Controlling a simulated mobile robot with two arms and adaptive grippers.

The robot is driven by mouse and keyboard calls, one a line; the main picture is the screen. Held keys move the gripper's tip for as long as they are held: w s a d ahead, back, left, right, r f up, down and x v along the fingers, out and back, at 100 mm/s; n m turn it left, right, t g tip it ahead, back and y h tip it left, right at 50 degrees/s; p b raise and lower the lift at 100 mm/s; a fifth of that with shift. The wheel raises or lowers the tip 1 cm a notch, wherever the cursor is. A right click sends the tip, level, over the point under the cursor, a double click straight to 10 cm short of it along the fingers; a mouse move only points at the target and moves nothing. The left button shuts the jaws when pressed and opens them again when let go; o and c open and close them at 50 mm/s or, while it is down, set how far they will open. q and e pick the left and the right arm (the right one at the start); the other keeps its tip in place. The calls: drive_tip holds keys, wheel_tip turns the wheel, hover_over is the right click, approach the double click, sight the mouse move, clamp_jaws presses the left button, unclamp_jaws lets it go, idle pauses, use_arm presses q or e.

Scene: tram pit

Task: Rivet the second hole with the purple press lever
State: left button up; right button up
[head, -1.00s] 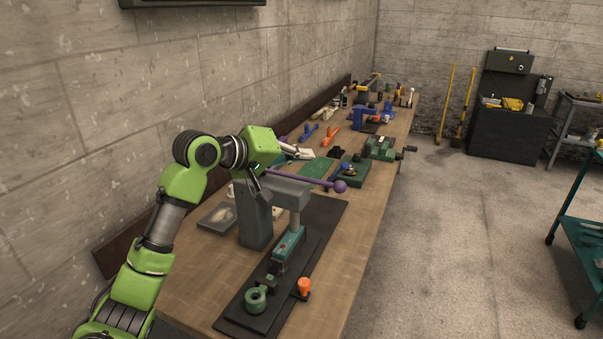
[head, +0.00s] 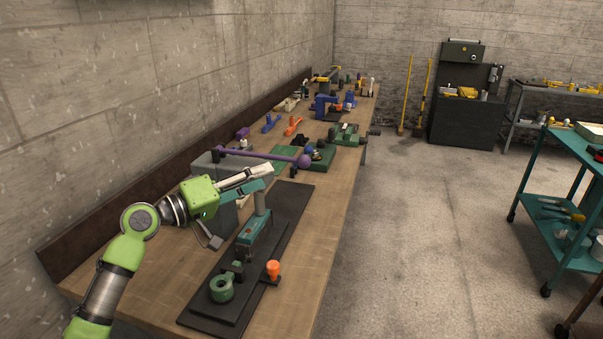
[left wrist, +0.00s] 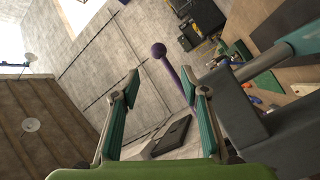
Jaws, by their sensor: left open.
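The purple press lever (head: 270,156) sticks out to the right from the grey press (head: 203,163) and ends in a purple ball (head: 304,160). My left gripper (head: 264,175) is open and empty, just below and in front of the lever in the head view. In the left wrist view the purple lever (left wrist: 174,72) shows beyond the open fingertips (left wrist: 161,85), nearer the right finger; I cannot tell if they touch. A teal workpiece (head: 249,234) sits under the press ram (head: 262,203). Its holes cannot be made out. My right gripper is not in view.
A green ring part (head: 222,288) and an orange knob (head: 273,270) stand at the front of the dark base plate (head: 290,205). Several tools and a green vise (head: 344,134) lie farther along the bench. A teal cart (head: 555,205) stands right; the floor between is clear.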

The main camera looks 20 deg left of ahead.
sight(298, 163)
use_arm(q)
drive_tip(key=p+x, duration=0.4)
drive_tip(key=x, duration=0.8)
drive_tip(key=shift+w+d+r, duration=0.2)
drive_tip(key=shift+w, duration=0.1)
drive_tip(key=shift+w+d+f, duration=0.1)
drive_tip(key=shift+w+d, duration=0.2)
drive_tip(key=shift+w, duration=0.1)
clamp_jaws()
